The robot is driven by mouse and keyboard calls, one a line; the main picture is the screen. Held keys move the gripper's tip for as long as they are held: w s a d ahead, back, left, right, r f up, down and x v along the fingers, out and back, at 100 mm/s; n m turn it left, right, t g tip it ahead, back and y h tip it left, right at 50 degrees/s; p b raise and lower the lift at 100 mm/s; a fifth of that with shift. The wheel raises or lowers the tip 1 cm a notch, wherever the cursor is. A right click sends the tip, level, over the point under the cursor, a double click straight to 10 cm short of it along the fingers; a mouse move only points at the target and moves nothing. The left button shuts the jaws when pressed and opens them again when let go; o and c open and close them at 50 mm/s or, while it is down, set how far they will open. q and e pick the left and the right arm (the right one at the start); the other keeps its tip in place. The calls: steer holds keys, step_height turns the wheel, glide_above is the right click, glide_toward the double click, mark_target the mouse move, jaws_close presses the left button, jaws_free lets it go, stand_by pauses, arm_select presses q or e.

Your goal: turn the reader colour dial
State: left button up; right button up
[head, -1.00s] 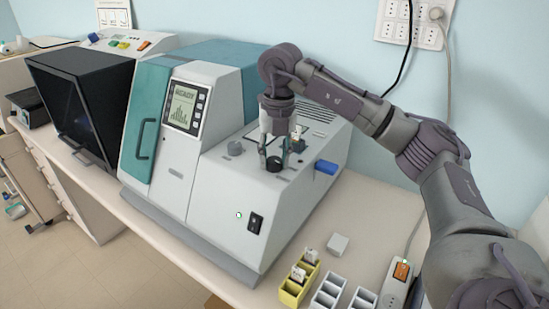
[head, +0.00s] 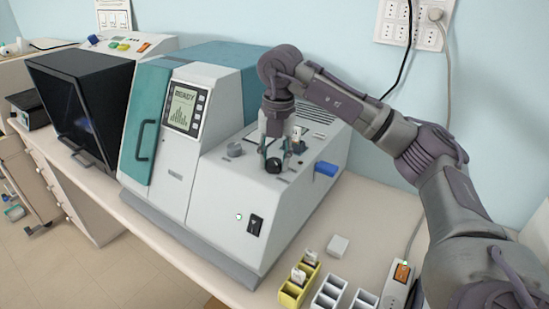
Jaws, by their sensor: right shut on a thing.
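The reader (head: 215,205) is a large white and teal machine on the bench. Its small screen (head: 184,107) shows the word READY above a bar graph. A black dial (head: 273,166) with a pale mark sits on the sloped top of its right part. My right gripper (head: 275,155) points down from above, shut on this black dial with its fingers on either side. The fingers partly hide the dial's edges. My left gripper is out of view.
A blue tab (head: 326,168) sticks out at the reader's right. A yellow rack (head: 297,286) and white racks (head: 328,293) stand in front. A small pale block (head: 338,245) and a power strip (head: 397,285) lie nearby. A black box (head: 75,105) stands left.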

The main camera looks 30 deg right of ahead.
mark_target(278, 161)
steer(key=o, duration=1.1)
steer(key=shift+d, duration=0.1)
steer(key=shift+o, duration=0.2)
step_height(278, 161, up, 12)
steer(key=shift+s+d, duration=0.2)
steer(key=shift+f, duration=0.1)
